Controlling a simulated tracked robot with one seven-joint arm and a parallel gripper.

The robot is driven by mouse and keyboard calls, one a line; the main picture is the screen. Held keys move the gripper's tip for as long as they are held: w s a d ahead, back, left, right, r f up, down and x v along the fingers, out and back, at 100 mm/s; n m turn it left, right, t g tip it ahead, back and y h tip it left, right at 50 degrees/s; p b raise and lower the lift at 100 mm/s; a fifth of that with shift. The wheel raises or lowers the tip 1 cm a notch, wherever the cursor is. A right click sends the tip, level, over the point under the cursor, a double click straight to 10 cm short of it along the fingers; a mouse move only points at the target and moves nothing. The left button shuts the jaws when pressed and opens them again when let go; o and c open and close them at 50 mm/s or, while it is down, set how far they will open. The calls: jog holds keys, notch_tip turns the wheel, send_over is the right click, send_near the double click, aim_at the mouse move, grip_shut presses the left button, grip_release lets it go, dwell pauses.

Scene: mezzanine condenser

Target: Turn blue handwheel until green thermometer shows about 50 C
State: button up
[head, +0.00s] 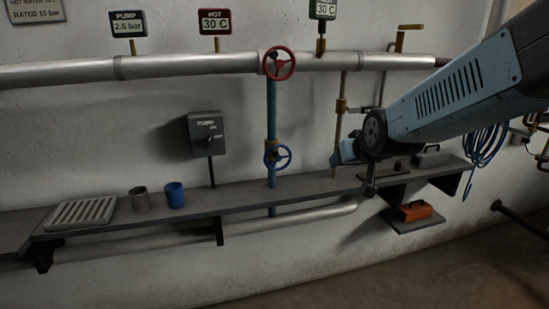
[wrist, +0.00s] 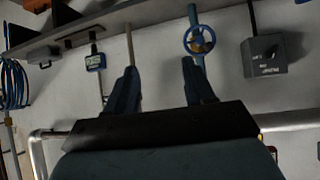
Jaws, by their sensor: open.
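The blue handwheel (head: 278,156) is on a vertical blue pipe, below the red handwheel (head: 279,63). The green-framed thermometer (head: 322,9) at the top edge reads 30 C. My gripper (head: 347,153) is to the right of the blue handwheel in the head view, apart from it, its fingers partly hidden by my wrist. In the upside-down wrist view my gripper (wrist: 160,78) is open and empty. There the blue handwheel (wrist: 199,40) shows just beyond the tip of the right-hand finger.
A grey switch box (head: 206,134) is left of the wheels. The ledge (head: 240,199) below holds a blue cup (head: 174,195), a grey cup (head: 139,200) and a grate (head: 81,212).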

jog(key=w+a+f+n+t+y, duration=0.1)
jog(key=w+a+f+t+y, duration=0.15)
jog(key=w+a+f, duration=0.4)
jog(key=t+y, duration=0.1)
jog(key=t, duration=0.4)
send_near(276, 156)
jog(key=shift+n, duration=0.3)
jog(key=x, duration=0.9)
jog(key=shift+w+a, duration=0.15)
jog(key=shift+w, duration=0.25)
jog(key=shift+c, duration=0.4)
